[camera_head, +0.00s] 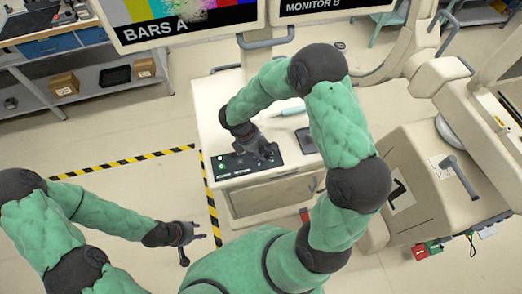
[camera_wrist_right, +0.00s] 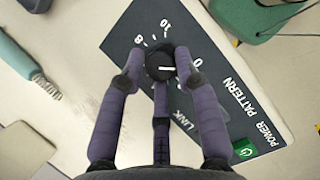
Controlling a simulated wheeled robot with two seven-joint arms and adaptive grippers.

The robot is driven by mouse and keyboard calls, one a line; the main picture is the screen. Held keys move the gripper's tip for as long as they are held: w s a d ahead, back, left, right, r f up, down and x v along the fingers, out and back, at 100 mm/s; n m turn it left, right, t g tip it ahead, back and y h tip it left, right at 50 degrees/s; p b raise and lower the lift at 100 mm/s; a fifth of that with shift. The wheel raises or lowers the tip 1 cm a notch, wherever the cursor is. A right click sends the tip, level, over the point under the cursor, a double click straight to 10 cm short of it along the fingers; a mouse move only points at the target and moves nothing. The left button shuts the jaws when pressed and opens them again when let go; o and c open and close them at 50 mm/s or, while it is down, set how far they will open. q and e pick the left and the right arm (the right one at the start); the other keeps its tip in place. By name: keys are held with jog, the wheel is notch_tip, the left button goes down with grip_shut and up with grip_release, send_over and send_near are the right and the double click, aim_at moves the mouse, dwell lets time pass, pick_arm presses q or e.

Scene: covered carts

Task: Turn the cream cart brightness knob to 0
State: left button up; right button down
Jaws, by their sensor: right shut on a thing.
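The brightness knob (camera_wrist_right: 158,58) is a small black dial with a white pointer line, on a dark control panel (camera_wrist_right: 120,52) on top of the cream cart (camera_head: 215,100). In the right wrist view the pointer points to the right, roughly toward the printed 0; the 10 and 8 marks lie above and to the left. My right gripper (camera_wrist_right: 160,68) has its purple fingers closed around the knob. In the head view my right gripper (camera_head: 262,154) sits over the panel (camera_head: 232,170) and hides the knob. My left gripper (camera_head: 200,233) is open and empty above the floor.
A green button (camera_wrist_right: 245,150) is beside the POWER label. A teal-handled tool (camera_head: 292,111) and a dark flat item (camera_head: 306,141) lie on the cart. Monitors (camera_head: 180,18) hang above; another cream machine (camera_head: 440,180) stands at right.

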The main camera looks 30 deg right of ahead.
jog(key=shift+s+f, duration=0.15)
jog(key=shift+s, duration=0.25)
jog(key=c, duration=0.9)
grip_release()
jog(key=shift+d, duration=0.1)
jog(key=shift+c, duration=0.2)
jog(key=shift+d, duration=0.1)
jog(key=shift+w, duration=0.1)
jog(key=shift+w+r, duration=0.1)
jog(key=shift+r, duration=0.1)
jog(key=shift+w+a+r, duration=0.15)
jog(key=shift+a+r, duration=0.05)
jog(key=shift+r, duration=0.1)
jog(key=v, duration=1.1)
